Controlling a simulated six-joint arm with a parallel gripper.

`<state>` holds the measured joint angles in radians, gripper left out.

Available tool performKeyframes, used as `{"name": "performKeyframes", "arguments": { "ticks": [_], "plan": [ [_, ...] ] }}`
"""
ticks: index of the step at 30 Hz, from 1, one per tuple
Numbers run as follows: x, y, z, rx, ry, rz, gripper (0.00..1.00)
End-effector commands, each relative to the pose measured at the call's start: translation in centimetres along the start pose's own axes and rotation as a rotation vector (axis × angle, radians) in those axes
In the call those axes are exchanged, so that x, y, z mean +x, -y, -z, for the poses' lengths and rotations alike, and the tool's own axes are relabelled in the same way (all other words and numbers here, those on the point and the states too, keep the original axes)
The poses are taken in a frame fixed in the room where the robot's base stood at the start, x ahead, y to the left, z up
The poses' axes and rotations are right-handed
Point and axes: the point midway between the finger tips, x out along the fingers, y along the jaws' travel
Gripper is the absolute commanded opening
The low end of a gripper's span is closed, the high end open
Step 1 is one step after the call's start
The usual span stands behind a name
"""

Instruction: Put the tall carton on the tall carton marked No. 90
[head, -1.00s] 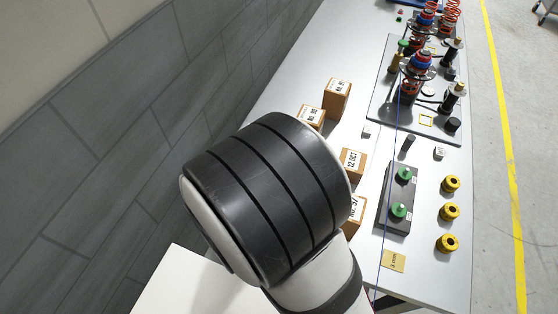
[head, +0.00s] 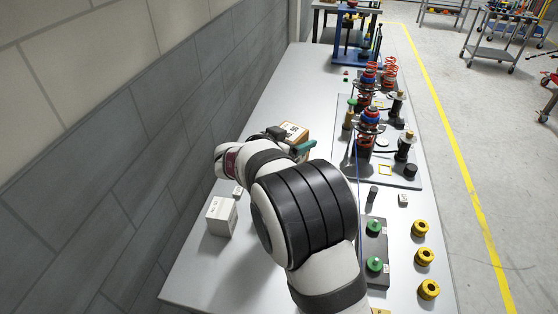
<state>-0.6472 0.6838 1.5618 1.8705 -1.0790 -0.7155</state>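A brown carton (head: 296,130) with a white label on top shows just beyond the end of my arm in the head view. Its label is too small to read and its lower part is hidden. My gripper (head: 291,142) is close against the near side of this carton. A dark part is at its left and a teal part at its right. I cannot tell whether the fingers are shut on it, or whether it is one carton or two stacked. The other brown cartons are hidden behind my arm, so the carton marked No. 90 cannot be made out.
A white box (head: 221,216) and a small white block (head: 238,191) stand left of my arm. A plate with spring assemblies (head: 421,183) lies beyond. The table's far left is clear.

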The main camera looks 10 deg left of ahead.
Motion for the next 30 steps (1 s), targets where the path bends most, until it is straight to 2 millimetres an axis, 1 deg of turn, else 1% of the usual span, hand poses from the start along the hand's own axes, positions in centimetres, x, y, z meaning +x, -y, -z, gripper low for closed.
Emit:
{"name": "performKeyframes", "arguments": {
  "ticks": [1,3,6,10,13,23,24,26,27,30],
  "plan": [
    [0.0,1.3,-0.8,-0.002,-0.001,0.003,0.0],
    [0.0,2.6,-1.7,-0.001,-0.001,0.002,0.0],
    [0.1,3.5,-2.5,-0.001,-0.001,0.001,0.0],
    [1.0,3.7,-4.9,-0.004,0.0,-0.001,0.0],
    [1.5,3.6,-6.0,-0.002,-0.001,0.0,0.0],
    [1.6,3.6,-6.3,-0.001,-0.002,0.0,0.0],
    [1.6,3.6,-6.4,-0.001,-0.001,0.0,0.86],
    [1.6,3.6,-6.4,-0.001,-0.001,0.0,0.97],
    [1.6,3.6,-6.4,-0.001,-0.001,0.0,1.0],
    [1.6,3.6,-6.4,-0.001,-0.001,0.0,1.0]
  ]
}}
